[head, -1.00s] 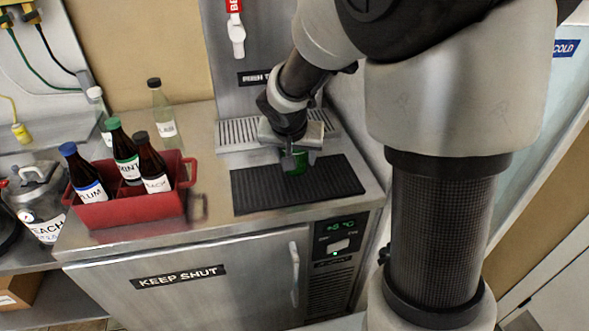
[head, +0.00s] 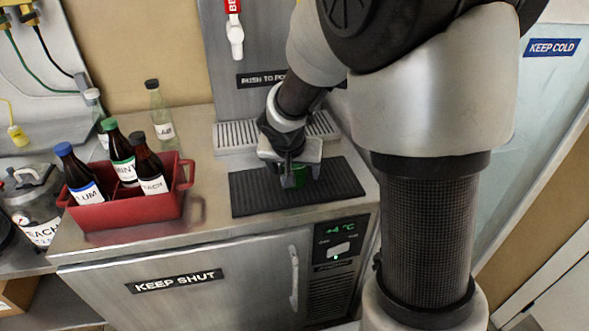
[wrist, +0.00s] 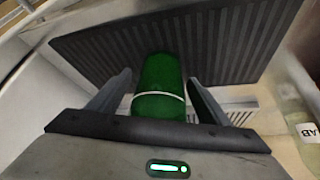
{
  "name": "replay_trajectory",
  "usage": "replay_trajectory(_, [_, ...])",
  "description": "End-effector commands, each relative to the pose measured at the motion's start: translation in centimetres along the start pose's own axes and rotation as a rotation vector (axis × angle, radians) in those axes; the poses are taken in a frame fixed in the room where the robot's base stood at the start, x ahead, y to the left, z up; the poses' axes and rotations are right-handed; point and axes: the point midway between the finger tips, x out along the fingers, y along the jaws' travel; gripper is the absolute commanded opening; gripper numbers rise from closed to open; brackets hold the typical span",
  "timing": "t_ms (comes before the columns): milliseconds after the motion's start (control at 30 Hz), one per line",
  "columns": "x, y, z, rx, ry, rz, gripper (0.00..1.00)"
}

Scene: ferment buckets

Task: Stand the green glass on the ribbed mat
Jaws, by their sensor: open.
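The green glass (head: 296,177) is on the black ribbed mat (head: 250,197), toward its back, below my gripper (head: 291,170). In the wrist view the green glass (wrist: 160,85) has a pale line around it and lies between the two open fingers of my gripper (wrist: 158,95). Gaps show between the glass and the fingers. The ribbed mat (wrist: 225,45) fills the view beyond the glass. The glass looks upright, but its base is hard to see, so I cannot tell exactly how it meets the mat.
A red crate (head: 130,212) with several dark bottles stands left of the mat. A clear bottle (head: 161,115) stands behind it. A slotted drip tray (head: 235,136) and a red-handled tap (head: 235,35) are behind the mat. Bare steel counter lies between crate and mat.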

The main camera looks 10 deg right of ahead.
Motion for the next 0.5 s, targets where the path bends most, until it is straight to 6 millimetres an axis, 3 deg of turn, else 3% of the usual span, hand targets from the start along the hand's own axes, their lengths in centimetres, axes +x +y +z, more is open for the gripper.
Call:
replay_trajectory(267, [-1.3,0.0,-0.3,0.0,0.002,-0.001,0.71])
replay_trajectory(500, [-6.6,-0.1,-0.4,0.001,0.004,-0.003,0.71])
